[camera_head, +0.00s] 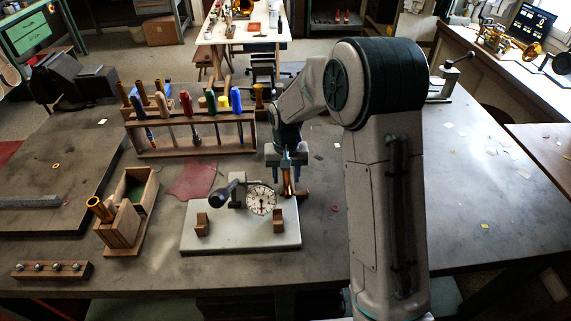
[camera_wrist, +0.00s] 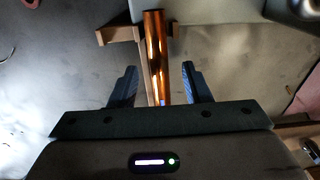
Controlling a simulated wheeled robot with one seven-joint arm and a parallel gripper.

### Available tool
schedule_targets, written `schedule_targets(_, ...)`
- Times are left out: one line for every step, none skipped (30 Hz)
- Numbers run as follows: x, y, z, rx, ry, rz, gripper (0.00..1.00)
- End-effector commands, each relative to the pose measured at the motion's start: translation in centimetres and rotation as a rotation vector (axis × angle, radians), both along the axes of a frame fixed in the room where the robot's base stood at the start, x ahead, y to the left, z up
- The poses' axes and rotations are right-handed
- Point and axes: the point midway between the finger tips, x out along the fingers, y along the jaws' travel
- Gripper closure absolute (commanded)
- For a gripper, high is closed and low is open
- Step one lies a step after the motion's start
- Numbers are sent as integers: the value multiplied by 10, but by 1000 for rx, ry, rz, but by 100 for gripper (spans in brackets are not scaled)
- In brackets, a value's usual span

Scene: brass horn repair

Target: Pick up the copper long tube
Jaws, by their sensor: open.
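The copper long tube (camera_wrist: 156,45) is a shiny cylinder that runs lengthwise up the middle of the wrist view. My gripper (camera_wrist: 159,72) is open, with one dark finger on each side of the tube and a visible gap on both sides. In the head view my gripper (camera_head: 288,182) points down just behind the right part of a grey plate, and the copper tube (camera_head: 287,183) shows between its fingers. A small wooden piece (camera_wrist: 119,35) lies beside the tube in the wrist view. The tube's near end is hidden by my gripper.
The grey plate (camera_head: 245,240) carries a dial gauge (camera_head: 262,200) and wooden blocks close to my gripper. A wooden tool rack (camera_head: 190,150) stands behind left. A wooden box (camera_head: 128,215) with a brass tube stands left. The table right of my arm is mostly clear.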

Motion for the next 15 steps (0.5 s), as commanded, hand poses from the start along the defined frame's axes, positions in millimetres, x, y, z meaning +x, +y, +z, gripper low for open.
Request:
schedule_targets(0,0,0,0,0,0,56)
schedule_targets(0,0,0,0,0,0,56)
schedule_targets(0,0,0,0,0,0,56)
schedule_targets(0,0,0,0,0,0,65)
schedule_targets(0,0,0,0,0,0,73)
schedule_targets(0,0,0,0,0,0,84)
schedule_targets(0,0,0,0,0,0,93)
schedule_targets(0,0,0,0,0,0,100)
schedule_targets(0,0,0,0,0,0,100)
schedule_targets(0,0,0,0,0,0,100)
schedule_targets(0,0,1,0,-1,0,100)
schedule_targets(0,0,1,0,-1,0,100)
schedule_targets(0,0,1,0,-1,0,100)
schedule_targets(0,0,1,0,-1,0,100)
schedule_targets(0,0,1,0,-1,0,100)
